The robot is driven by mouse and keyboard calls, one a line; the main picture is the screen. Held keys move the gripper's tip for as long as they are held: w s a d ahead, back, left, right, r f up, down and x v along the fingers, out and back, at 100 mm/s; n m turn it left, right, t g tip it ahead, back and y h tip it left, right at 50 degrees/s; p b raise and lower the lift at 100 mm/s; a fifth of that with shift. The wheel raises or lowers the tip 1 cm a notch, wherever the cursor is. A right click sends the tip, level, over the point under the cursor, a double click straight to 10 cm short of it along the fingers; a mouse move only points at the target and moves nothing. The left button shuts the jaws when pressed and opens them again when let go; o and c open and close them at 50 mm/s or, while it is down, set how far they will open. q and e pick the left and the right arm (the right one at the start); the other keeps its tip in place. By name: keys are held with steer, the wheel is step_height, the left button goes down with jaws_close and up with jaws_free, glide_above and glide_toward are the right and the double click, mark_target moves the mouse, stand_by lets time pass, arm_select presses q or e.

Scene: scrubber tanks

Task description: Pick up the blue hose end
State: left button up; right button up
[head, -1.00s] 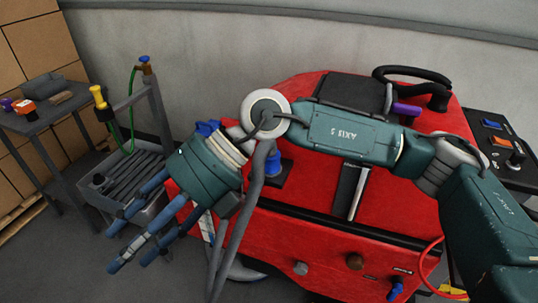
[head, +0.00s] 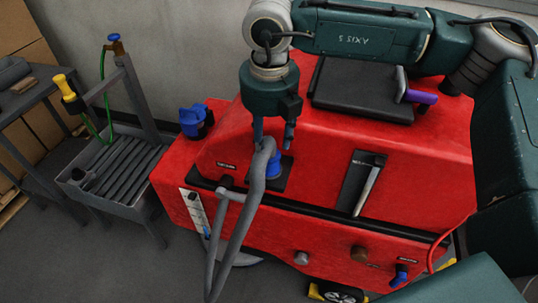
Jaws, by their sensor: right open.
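The blue hose end (head: 276,171) appears as a blue cuff on a small dark plate on the sloping front of the red machine (head: 330,155). The grey hose (head: 256,190) arches in front of it and hides part of it, then runs down to the floor. My right gripper (head: 273,137) points down just above the hose's bend and the blue cuff. Its fingers are spread, and it holds nothing that I can see. Whether a finger touches the hose is unclear. My left gripper is not in view.
A blue holder (head: 196,121) sits on the machine's left corner. A black pad with a purple-gripped lever (head: 420,97) lies behind on the right. A grey cart (head: 118,170) with a yellow-handled item (head: 64,88) stands at left. Floor between cart and machine is clear.

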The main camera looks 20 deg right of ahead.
mark_target(269, 154)
step_height(269, 154, down, 4)
steer(key=shift+w+d+f+p, duration=0.1)
steer(key=shift+d+f+p, duration=0.05)
steer(key=shift+p, duration=1.1)
steer(key=shift+f, duration=0.3)
steer(key=shift+w+f, duration=0.1)
steer(key=shift+f, duration=0.05)
steer(key=shift+c, duration=0.3)
steer(key=c, duration=0.9)
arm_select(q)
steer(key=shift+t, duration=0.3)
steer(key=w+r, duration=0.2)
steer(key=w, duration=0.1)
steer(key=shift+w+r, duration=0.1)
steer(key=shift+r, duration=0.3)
